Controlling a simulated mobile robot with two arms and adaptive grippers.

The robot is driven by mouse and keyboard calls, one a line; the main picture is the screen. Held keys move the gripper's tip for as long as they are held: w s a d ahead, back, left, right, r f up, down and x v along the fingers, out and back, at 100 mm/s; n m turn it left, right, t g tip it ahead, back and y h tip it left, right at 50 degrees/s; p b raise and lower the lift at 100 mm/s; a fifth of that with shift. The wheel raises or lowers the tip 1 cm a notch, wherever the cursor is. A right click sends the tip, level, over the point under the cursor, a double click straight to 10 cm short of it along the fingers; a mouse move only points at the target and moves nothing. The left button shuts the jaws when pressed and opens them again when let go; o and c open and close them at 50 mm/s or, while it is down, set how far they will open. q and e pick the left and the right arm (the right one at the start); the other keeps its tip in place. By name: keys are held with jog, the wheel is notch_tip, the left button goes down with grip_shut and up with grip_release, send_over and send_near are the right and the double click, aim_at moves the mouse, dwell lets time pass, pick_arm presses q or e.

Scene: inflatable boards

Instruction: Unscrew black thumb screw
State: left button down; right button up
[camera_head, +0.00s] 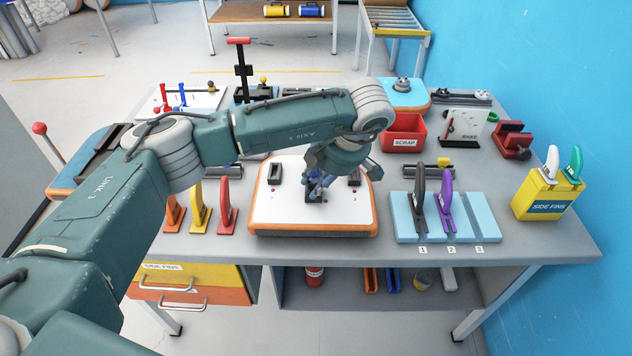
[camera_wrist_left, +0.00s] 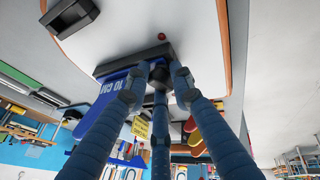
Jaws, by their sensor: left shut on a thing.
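A white board with an orange rim (camera_head: 275,215) lies mid-table. My left gripper (camera_head: 318,194) points down over its middle. In the left wrist view its three blue-grey fingers (camera_wrist_left: 159,77) close together at a dark fin box (camera_wrist_left: 108,66) on the board. A blue fin (camera_wrist_left: 112,90) with white lettering sits at that box, beside the fingers. The fingers are shut on a small dark thing at the box's edge, apparently the black thumb screw, mostly hidden by the fingertips. My right gripper is not in view.
Black fin boxes stand on the board's left (camera_head: 275,173) and right (camera_head: 354,178). Orange, yellow and red fins (camera_head: 199,207) stand left of the board. A light-blue slotted rack (camera_head: 480,231) holds black and purple fins at right.

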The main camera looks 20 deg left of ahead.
pick_arm(q)
jog(key=shift+s+f+n+g+b, duration=0.1)
jog(key=shift+f+n+g+b, duration=0.25)
jog(key=shift+n, duration=0.45)
jog(key=shift+r+n+g, duration=0.15)
jog(key=shift+n+g, duration=0.2)
jog(key=shift+n, duration=0.55)
jog(key=shift+n+g+b, duration=0.4)
jog(key=shift+n, duration=0.4)
jog(key=shift+n+g, duration=0.4)
jog(key=shift+n, duration=0.5)
jog(key=n+g, duration=0.1)
jog(key=n, duration=0.2)
jog(key=shift+a, duration=0.1)
jog(key=shift+n, duration=0.3)
